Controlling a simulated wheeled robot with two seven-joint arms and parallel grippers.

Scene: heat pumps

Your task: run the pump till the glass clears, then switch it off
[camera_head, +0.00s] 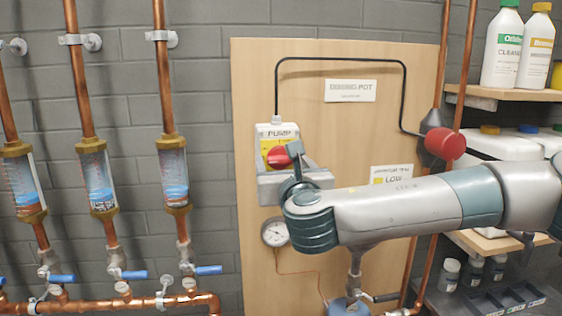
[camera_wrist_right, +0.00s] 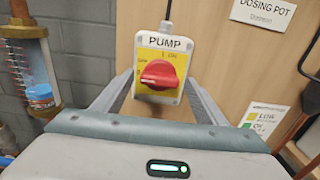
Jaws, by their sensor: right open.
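The pump switch is a grey box with a yellow plate marked PUMP and a red rotary knob (camera_head: 279,157), mounted on the wooden board. In the right wrist view the knob's (camera_wrist_right: 158,75) grip lies roughly level, with ON lettering above it. My right gripper (camera_wrist_right: 160,85) is open, its two fingers on either side of the switch's lower part; contact cannot be told. In the head view it partly covers the switch. Three sight glasses (camera_head: 24,184), (camera_head: 97,180), (camera_head: 174,177) on copper pipes hold bluish liquid with reddish patches. My left gripper is out of view.
A round gauge (camera_head: 275,232) hangs below the switch. Blue-handled valves (camera_head: 208,270) sit under the sight glasses. A black cable (camera_head: 340,59) arches over the board (camera_head: 250,90). Shelves with bottles (camera_head: 502,48) and containers stand at the right, behind my right arm.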

